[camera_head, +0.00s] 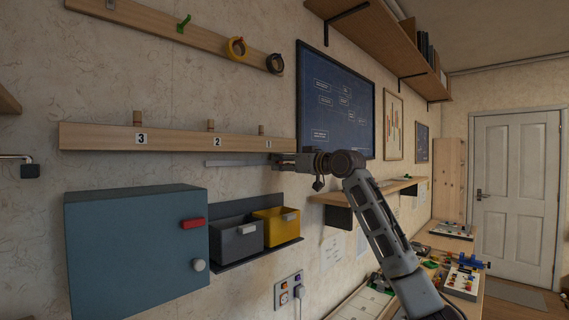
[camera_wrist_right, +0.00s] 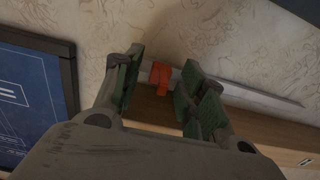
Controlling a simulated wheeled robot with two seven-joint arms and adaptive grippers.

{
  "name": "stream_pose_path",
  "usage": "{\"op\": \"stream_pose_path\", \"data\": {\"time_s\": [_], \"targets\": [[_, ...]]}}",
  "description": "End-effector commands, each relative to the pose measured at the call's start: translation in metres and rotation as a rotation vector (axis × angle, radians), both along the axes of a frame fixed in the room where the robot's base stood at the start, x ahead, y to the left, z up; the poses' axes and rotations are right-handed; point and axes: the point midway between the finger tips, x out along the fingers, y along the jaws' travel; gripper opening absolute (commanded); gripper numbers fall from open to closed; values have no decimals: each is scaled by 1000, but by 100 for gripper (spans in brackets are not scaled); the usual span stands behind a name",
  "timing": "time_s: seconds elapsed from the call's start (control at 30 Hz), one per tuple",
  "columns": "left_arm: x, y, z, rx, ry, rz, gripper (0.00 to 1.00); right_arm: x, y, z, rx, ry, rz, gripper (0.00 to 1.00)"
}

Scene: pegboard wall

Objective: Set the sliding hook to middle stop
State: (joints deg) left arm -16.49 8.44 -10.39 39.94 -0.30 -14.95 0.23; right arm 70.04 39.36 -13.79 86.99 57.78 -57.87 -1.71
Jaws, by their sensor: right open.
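The wooden rail board (camera_head: 100,137) runs along the wall with number labels 3, 2 and 1 from left to right and a short peg above each. The middle label 2 (camera_head: 217,142) is left of my gripper. A thin grey metal bar (camera_head: 235,162) shows below the board. My right gripper (camera_head: 277,160) is at the board's right end, below label 1. In the right wrist view, an orange-red hook (camera_wrist_right: 160,76) sits on the metal bar (camera_wrist_right: 255,95) between the open fingers of my gripper (camera_wrist_right: 163,88). Contact cannot be told. The hook is hidden in the head view.
Below the board are a blue cabinet (camera_head: 135,250) with a red handle, a grey bin (camera_head: 236,240) and a yellow bin (camera_head: 278,226). A blue framed poster (camera_head: 336,100) hangs right of the board. An upper board (camera_head: 215,47) holds tape rolls.

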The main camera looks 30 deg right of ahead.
Motion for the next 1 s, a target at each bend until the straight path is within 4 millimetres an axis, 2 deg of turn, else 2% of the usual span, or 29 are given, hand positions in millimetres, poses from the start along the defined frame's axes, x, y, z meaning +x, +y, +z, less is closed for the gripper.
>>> {"op": "stream_pose_path", "data": {"time_s": [0.2, 0.23, 0.53, 0.83, 1.0], "targets": [[3, 0, 0, 0, -4, 0, 36, 0, 0, 0, 0, 0, 0, 41], [4, 0, 0, 0, -4, 0, 36, 0, 0, 0, 0, 0, 0, 38], [7, -1, 1, -1, -10, -1, 36, 0, 0, 0, 0, 0, 0, 0], [7, -2, 2, -2, -10, -1, 36, 0, 1, 0, 0, 0, 0, 0], [3, -2, 2, -4, -6, 0, 36, -4, 13, 0, -2, 0, 3, 0]]}}
